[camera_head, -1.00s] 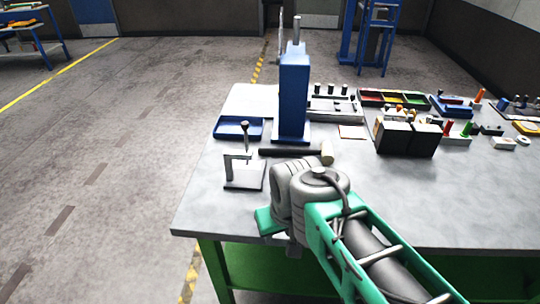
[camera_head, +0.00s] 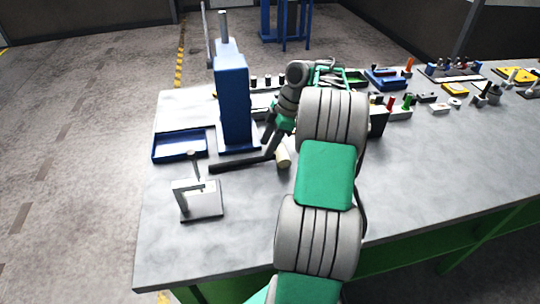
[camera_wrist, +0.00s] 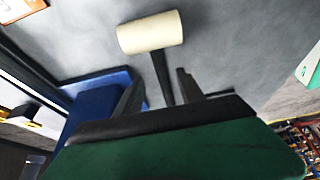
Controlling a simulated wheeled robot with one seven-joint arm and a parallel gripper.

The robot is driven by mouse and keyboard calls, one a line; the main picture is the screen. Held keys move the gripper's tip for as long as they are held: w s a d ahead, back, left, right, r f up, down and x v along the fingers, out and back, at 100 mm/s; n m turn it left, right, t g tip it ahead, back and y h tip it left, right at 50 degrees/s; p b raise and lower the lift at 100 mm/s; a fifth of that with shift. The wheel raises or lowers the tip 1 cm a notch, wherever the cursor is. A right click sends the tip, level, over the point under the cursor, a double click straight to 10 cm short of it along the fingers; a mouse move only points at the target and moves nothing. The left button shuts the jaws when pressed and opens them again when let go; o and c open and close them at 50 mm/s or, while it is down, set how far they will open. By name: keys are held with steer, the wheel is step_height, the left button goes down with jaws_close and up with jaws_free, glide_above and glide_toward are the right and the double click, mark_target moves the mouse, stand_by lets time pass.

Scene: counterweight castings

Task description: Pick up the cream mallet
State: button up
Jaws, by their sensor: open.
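The cream mallet has a cream cylindrical head (camera_head: 283,158) and a dark handle (camera_head: 240,163). It lies on the grey table in front of the blue press. In the wrist view the cream head (camera_wrist: 150,32) is beyond my fingertips, and the dark handle (camera_wrist: 164,75) runs back between the two fingers. My gripper (camera_wrist: 160,88) is open, with a dark finger on each side of the handle. In the head view my gripper (camera_head: 268,142) points down just above the mallet near its head. I cannot tell whether the fingers touch the handle.
The blue press (camera_head: 233,100) stands close behind the mallet. A blue tray (camera_head: 180,146) and a small toggle clamp on a plate (camera_head: 200,203) are to the left. Black blocks (camera_head: 378,118) and several small parts are to the right. The table front is clear.

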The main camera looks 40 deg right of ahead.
mark_target(247, 161)
steer(key=x, duration=0.5)
steer(key=shift+a+f, duration=0.2)
steer(key=shift+c, duration=0.4)
jaws_close()
steer(key=shift+r, duration=0.15)
